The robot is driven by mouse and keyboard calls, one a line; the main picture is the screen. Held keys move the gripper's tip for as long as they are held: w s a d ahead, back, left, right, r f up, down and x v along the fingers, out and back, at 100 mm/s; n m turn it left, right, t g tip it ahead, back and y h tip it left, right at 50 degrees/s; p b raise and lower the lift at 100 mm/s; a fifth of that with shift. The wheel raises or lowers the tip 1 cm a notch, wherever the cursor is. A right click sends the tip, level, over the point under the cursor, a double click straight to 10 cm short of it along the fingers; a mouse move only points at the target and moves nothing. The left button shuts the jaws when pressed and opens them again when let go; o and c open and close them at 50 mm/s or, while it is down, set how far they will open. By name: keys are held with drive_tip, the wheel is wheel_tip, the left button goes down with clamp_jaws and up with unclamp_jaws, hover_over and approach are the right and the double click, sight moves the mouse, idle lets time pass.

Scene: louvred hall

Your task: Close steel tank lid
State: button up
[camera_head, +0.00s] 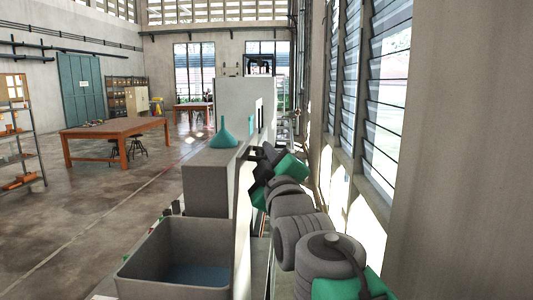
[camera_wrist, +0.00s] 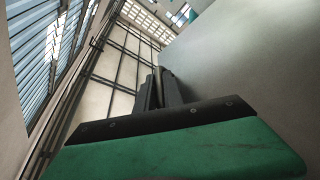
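A grey open-topped tank (camera_head: 137,272) stands at the lower left of the head view, with a blue surface inside. I cannot make out for certain which part is its lid. A thin upright grey panel (camera_head: 242,205) rises at the tank's right side. My arm reaches forward to the right of it, with my gripper (camera_head: 258,160) at its far end, small and partly hidden. In the wrist view my gripper (camera_wrist: 158,82) has its dark fingers close together, and nothing shows held. A large smooth grey surface (camera_wrist: 240,75) fills the right of that view, beside the fingers; contact cannot be told.
A grey block (camera_head: 207,185) behind the tank bears a teal funnel (camera_head: 223,135). A taller grey block (camera_head: 245,92) stands farther back. Louvred windows (camera_head: 385,90) and a wall close in on the right. Open floor and a brown table (camera_head: 115,127) lie to the left.

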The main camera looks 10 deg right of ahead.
clamp_jaws()
idle(1.0)
drive_tip(key=shift+a, duration=0.1)
